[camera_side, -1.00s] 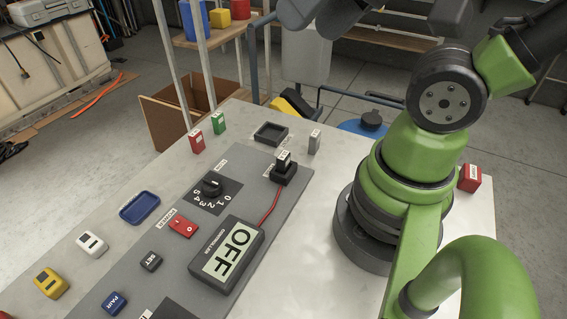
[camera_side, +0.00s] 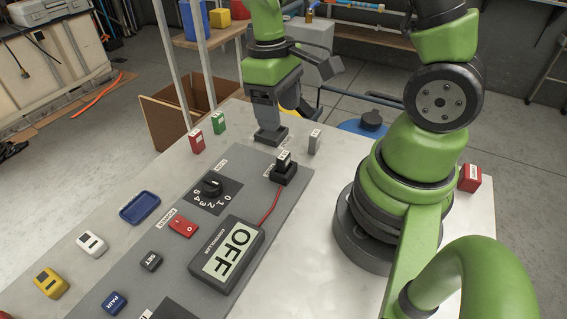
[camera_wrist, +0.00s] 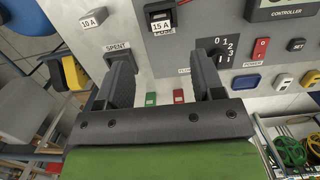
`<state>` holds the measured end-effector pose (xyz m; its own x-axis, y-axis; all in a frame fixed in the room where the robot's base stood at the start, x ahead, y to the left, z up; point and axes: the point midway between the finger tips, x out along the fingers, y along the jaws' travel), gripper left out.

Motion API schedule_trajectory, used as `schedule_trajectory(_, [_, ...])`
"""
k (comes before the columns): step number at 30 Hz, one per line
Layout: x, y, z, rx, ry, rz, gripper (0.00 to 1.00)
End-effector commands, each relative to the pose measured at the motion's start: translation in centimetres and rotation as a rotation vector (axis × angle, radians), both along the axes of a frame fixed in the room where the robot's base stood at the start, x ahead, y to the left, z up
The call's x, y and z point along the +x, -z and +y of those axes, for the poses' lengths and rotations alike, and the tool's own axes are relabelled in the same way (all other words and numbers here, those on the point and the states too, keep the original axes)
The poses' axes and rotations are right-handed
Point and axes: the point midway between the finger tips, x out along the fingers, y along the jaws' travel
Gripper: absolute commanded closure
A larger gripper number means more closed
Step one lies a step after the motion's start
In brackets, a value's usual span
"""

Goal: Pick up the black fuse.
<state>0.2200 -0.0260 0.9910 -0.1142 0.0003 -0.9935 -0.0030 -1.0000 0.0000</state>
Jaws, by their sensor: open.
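The black fuse (camera_side: 285,158) stands upright in a black holder on the grey control panel, its white label facing up. In the wrist view the fuse (camera_wrist: 160,12) is at the top edge, labelled 15 A, beyond my fingertips. My gripper (camera_side: 279,115) is open and empty, pointing down over the dark square tray (camera_side: 270,138), behind and left of the fuse in the side view. The tray, marked SPENT, is partly hidden by a finger.
A grey fuse (camera_side: 315,141), labelled 10 A, stands right of the tray. Red (camera_side: 196,142) and green (camera_side: 219,123) blocks stand at the table's left edge. A rotary dial (camera_side: 212,186) and the controller reading OFF (camera_side: 227,255) lie on the panel. A red cable runs to the holder.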

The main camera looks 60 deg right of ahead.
Motion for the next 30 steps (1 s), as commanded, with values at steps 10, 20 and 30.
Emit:
schedule_trajectory(10, [-0.5, 4.4, 0.0, 0.001, -0.005, 0.011, 0.38])
schedule_trajectory(20, [-0.7, 7.7, 0.1, 0.001, -0.005, 0.013, 0.38])
schedule_trajectory(30, [-0.8, 10.0, 0.1, 0.001, -0.003, 0.006, 0.38])
